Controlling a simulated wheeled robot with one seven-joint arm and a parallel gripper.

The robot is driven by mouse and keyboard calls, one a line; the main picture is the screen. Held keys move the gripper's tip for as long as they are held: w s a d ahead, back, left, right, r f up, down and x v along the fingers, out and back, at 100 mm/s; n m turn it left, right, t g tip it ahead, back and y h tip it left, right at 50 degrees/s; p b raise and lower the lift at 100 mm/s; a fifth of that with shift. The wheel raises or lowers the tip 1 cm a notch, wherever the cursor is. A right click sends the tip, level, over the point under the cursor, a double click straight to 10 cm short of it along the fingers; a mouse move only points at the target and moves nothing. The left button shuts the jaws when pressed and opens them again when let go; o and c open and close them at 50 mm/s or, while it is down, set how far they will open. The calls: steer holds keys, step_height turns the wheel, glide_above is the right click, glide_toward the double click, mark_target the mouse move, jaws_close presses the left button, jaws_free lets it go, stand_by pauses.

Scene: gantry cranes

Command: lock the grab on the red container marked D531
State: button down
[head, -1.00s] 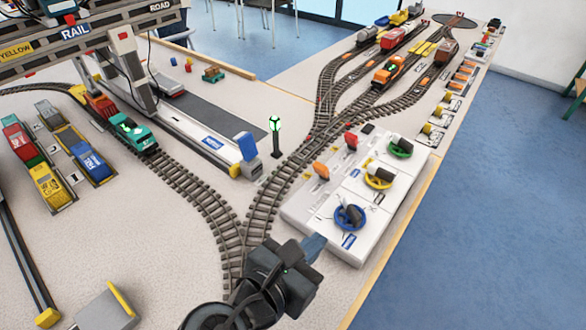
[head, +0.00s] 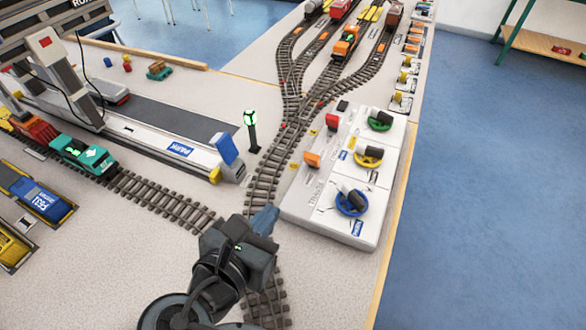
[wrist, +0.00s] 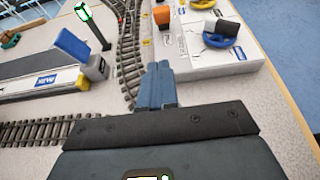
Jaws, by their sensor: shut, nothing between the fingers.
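My gripper (head: 264,220) is shut and empty, its blue fingers beside the near left corner of the white control panel (head: 362,232). In the wrist view the shut fingers (wrist: 157,86) point toward the panel. The panel carries a blue handwheel (head: 352,203), a yellow handwheel (head: 368,157) and a green handwheel (head: 380,121), plus an orange paddle (head: 312,160) and a red paddle (head: 331,122). Part of the gantry crane (head: 62,75) shows at the upper left; its grab is not clearly seen. I cannot make out a red container marked D531.
A teal locomotive (head: 84,155) stands on track at the left with an orange-red wagon (head: 35,131) behind it. A blue container (head: 42,198) lies at the left edge. A green signal (head: 250,128) stands left of the panel. Blue floor lies right of the table edge.

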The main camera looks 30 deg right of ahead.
glide_toward(306, 160)
steer(key=f, duration=0.1)
steer(key=d+f, duration=0.1)
steer(key=w+f, duration=0.1)
steer(key=f, duration=0.1)
steer(key=shift+w+d+b, duration=0.1)
steer(key=shift+d+b, duration=0.2)
steer(key=shift+d, duration=0.1)
steer(key=shift+w+d+r, duration=0.65)
steer(key=shift+d+r, duration=0.05)
steer(key=shift+d, duration=0.1)
steer(key=shift+w+d+r, duration=0.25)
steer(key=shift+w+d, duration=0.1)
steer(key=shift+d, duration=0.15)
steer(key=shift+r+p, duration=0.1)
steer(key=shift+p, duration=0.25)
